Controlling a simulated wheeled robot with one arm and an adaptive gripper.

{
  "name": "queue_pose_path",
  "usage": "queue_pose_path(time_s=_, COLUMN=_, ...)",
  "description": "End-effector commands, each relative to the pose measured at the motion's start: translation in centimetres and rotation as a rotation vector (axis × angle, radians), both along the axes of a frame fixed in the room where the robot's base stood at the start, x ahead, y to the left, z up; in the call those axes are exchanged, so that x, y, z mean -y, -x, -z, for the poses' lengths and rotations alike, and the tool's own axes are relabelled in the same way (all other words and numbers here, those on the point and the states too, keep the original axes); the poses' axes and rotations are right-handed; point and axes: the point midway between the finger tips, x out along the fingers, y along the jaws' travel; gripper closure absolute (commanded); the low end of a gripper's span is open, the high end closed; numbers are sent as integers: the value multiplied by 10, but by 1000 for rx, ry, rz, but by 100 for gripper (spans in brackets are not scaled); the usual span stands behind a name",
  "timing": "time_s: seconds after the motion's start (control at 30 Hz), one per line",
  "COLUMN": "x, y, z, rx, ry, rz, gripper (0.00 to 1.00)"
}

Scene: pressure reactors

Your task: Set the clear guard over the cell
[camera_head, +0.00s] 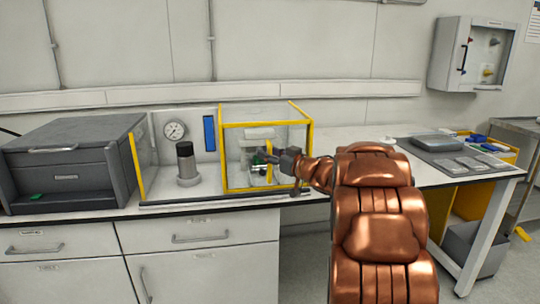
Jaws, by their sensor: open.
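My copper-coloured arm hides the bench to the right.
A pressure gauge (174,131) and a blue strip (209,133) are on the panel behind the cylinder. A dark grey box (72,160) stands at the left.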

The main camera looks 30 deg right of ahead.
Motion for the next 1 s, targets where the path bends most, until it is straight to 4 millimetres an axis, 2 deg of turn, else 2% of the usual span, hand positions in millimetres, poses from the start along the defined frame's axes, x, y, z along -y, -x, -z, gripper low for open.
queue_pose_path(time_s=0.23, x=0, y=0, z=0, rx=0, ry=-1, rz=1, gripper=61)
queue_pose_path(time_s=0.6, x=0, y=0, z=1, rx=-1, ry=-1, rz=1, gripper=99)
queue_pose_path(time_s=1.0, x=0, y=0, z=1, rx=-1, ry=-2, rz=1, gripper=100)
